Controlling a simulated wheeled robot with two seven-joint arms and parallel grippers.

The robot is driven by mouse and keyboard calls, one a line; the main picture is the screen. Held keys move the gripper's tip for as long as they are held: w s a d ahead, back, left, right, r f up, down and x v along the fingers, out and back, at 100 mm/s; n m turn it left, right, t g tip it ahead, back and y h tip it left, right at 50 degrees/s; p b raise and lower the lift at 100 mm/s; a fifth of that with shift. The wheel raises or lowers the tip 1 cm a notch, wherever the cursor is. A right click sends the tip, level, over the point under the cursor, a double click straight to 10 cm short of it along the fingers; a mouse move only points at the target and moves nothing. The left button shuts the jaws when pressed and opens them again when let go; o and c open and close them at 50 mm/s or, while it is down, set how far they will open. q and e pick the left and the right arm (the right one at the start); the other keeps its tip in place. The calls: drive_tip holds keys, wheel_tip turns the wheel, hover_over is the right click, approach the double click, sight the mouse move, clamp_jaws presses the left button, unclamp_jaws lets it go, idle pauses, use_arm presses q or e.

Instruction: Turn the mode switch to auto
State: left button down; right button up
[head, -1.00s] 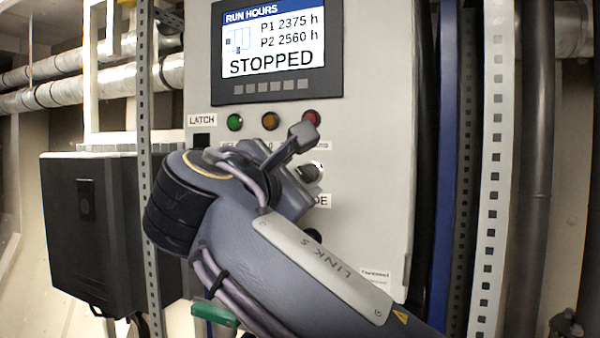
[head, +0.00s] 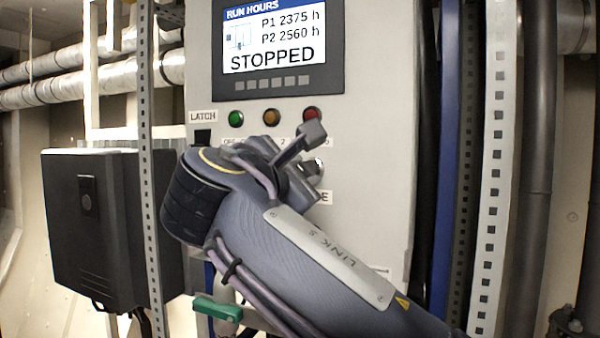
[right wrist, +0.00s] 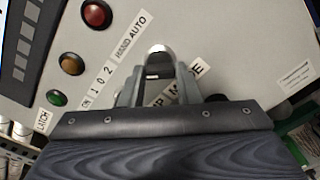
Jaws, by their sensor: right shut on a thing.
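The mode switch has a silver knob (right wrist: 159,52) in the right wrist view, on the pale panel below the HAND and AUTO labels (right wrist: 128,38). My right gripper (right wrist: 156,74) is shut on this knob, with one finger on each side of it. In the head view the knob (head: 318,167) shows only in part beside my right gripper (head: 310,174), and my arm covers much of the panel there. The MODE label (right wrist: 186,82) is partly hidden by the fingers. I cannot tell which position the switch points to. My left gripper is not in view.
Green (head: 236,119), amber (head: 271,117) and red (head: 311,115) lamps sit above the switch. The screen (head: 274,38) reads STOPPED. A dark box (head: 100,230) and a perforated upright (head: 150,200) stand left; a green handle (head: 217,309) is low down.

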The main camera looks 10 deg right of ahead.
drive_tip(key=m, duration=0.3)
drive_tip(key=m+b, duration=0.3)
drive_tip(key=m, duration=1.1)
drive_tip(key=shift+m, duration=0.5)
idle(0.4)
drive_tip(key=o, duration=1)
